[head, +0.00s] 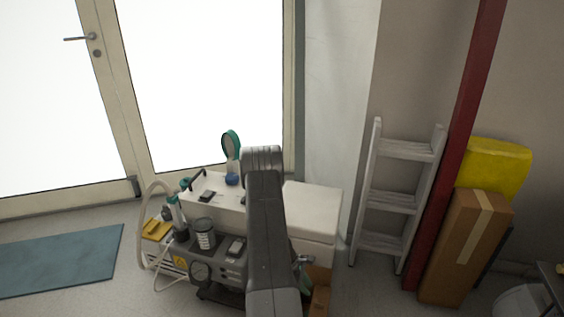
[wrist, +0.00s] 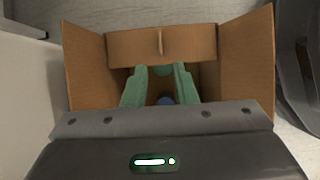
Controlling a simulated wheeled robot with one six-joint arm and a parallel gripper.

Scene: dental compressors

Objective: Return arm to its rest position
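My gripper (wrist: 161,72) shows in the wrist view as two green fingers with a gap between them, pointing down into an open cardboard box (wrist: 160,46). It looks open. A small blue thing (wrist: 165,100) and a bit of green show between and beyond the fingers, seemingly lower in the box; I cannot make out what they are. The cardboard box (head: 320,298) shows partly at the arm's right; the gripper's fingertips are hidden there.
A ladder (head: 393,195), red post (head: 455,150) and tall carton (head: 463,245) stand right. Floor at left is clear around a blue mat (head: 60,262).

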